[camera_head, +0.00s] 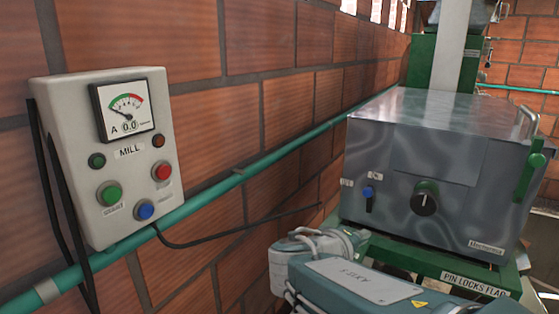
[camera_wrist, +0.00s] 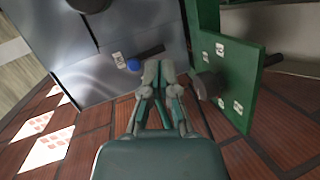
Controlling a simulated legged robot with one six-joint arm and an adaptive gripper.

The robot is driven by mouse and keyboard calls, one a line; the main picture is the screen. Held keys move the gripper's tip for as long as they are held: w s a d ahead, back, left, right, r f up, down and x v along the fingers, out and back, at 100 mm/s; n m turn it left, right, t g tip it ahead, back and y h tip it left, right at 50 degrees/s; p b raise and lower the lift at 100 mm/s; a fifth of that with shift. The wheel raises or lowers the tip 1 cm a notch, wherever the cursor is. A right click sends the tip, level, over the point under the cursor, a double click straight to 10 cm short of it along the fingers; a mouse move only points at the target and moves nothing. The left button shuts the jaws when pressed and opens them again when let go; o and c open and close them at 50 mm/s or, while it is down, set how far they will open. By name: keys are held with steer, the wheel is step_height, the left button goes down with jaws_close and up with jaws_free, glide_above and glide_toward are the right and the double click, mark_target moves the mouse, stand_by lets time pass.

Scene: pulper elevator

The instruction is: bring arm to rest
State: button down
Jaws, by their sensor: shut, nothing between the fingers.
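My gripper (camera_wrist: 158,72) shows in the wrist view with its two grey-green fingers together and nothing between them. Its fingertips appear just below the blue knob (camera_wrist: 133,64) of the metal machine box; I cannot tell the gap in depth. In the head view, a teal-grey part of my arm (camera_head: 365,284) lies low in front of the metal box. I cannot make out the fingertips in that view.
The metal box (camera_head: 425,135) carries a black dial (camera_head: 425,199) and a green handle (camera_head: 532,168). A mill control panel (camera_head: 110,155) hangs on the brick wall, near a green pipe (camera_head: 215,183). In the wrist view, a green plate (camera_wrist: 238,82) stands close right of the fingers.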

steer(key=s+d+f+m+g+y, duration=0.3)
steer(key=s+d+f+g, duration=0.15)
steer(key=s, duration=0.45)
steer(key=s+a+f+m+y, duration=0.3)
steer(key=s+a+y, duration=0.3)
steer(key=s, duration=0.3)
steer(key=shift+s+a+f+m+y, duration=0.2)
steer(key=shift+s+f+m+y, duration=0.15)
steer(key=shift+f+y, duration=0.35)
steer(key=shift+w+r, duration=0.1)
